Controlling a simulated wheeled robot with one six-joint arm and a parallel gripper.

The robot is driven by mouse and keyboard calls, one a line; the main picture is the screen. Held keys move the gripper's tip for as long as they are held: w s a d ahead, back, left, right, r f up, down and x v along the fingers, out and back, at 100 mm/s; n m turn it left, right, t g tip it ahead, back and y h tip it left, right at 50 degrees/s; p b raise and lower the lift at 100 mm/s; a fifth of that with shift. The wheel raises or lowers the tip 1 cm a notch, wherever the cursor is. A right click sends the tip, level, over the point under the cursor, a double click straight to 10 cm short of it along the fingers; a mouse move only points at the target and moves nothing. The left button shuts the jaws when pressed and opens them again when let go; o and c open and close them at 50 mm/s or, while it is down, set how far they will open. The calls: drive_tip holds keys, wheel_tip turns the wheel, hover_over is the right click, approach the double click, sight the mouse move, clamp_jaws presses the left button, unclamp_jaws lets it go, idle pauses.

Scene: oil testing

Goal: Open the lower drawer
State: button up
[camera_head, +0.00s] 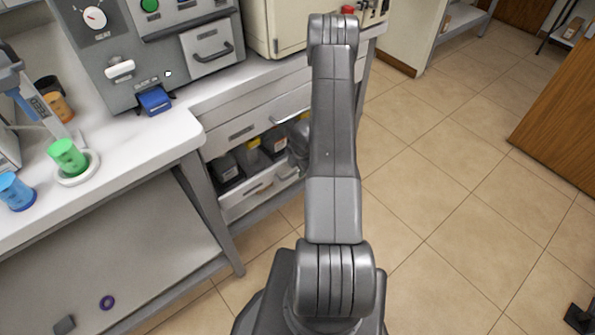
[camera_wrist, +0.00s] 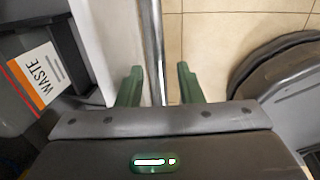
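The lower drawer (camera_head: 236,207) is in the cabinet under the counter, with a pale front and several dark containers showing above it. How far it stands out is unclear in the head view. In the wrist view, a metal handle bar (camera_wrist: 151,30) runs down between the green fingers of my gripper (camera_wrist: 158,84). The fingers are apart, one on each side of the bar, with visible gaps. In the head view my arm hides the gripper and part of the drawer.
An upper drawer (camera_head: 238,133) sits above, under the white counter (camera_head: 160,135). A green cup (camera_head: 67,155) and a blue cup (camera_head: 15,190) stand on the counter. A table leg (camera_head: 210,210) stands left of the drawer. Tiled floor (camera_head: 440,200) is open to the right.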

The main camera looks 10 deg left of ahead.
drive_tip(key=shift+f, duration=0.1)
clamp_jaws()
drive_tip(key=s+d+b, duration=1.5)
drive_tip(key=d+b, duration=0.1)
drive_tip(key=d, duration=0.3)
drive_tip(key=shift+s+d+b, duration=0.25)
drive_tip(key=shift+d+b, duration=0.1)
drive_tip(key=shift+d, duration=0.05)
